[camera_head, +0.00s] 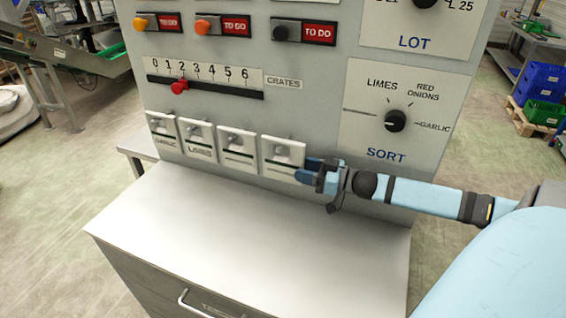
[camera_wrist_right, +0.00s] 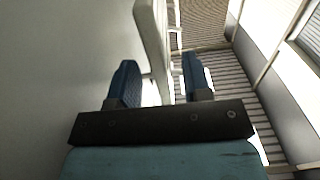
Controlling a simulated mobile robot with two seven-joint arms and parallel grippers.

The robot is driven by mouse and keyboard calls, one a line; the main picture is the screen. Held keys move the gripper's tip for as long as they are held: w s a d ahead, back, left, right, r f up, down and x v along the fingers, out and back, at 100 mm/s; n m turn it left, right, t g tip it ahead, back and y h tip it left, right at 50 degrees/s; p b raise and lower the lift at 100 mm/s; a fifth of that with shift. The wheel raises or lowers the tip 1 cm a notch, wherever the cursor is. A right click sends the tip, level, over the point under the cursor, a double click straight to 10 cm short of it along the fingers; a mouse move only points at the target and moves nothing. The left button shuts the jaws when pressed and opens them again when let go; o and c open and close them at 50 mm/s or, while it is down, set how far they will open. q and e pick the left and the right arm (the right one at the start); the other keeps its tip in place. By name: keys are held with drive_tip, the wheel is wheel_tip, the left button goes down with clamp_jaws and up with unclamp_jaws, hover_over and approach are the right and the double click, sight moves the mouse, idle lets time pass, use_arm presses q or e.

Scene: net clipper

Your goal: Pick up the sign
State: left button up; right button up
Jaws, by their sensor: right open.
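Several white sign plates hang in a row on the grey panel. The rightmost sign (camera_head: 283,153) has a dark line across it, and I can read no word on it. My right gripper (camera_head: 306,170) is at this sign's right edge, with its blue fingers pointing left. In the right wrist view, a white plate (camera_wrist_right: 152,40) stands edge-on between the two open fingers of the gripper (camera_wrist_right: 162,82). I cannot tell whether either finger touches it. My left gripper is not in view.
Two signs at the left read GARLIC (camera_head: 162,124) and LIMES (camera_head: 197,135). Above are a crates slider (camera_head: 180,87) and a SORT knob (camera_head: 395,121). A bare pale countertop (camera_head: 250,225) with a drawer handle (camera_head: 205,303) juts out below the signs.

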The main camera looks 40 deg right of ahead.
sight(291, 183)
drive_tip(key=shift+r+x, duration=0.15)
drive_tip(key=shift+x, duration=0.9)
drive_tip(key=shift+r+x, duration=0.1)
drive_tip(key=shift+x, duration=0.95)
clamp_jaws()
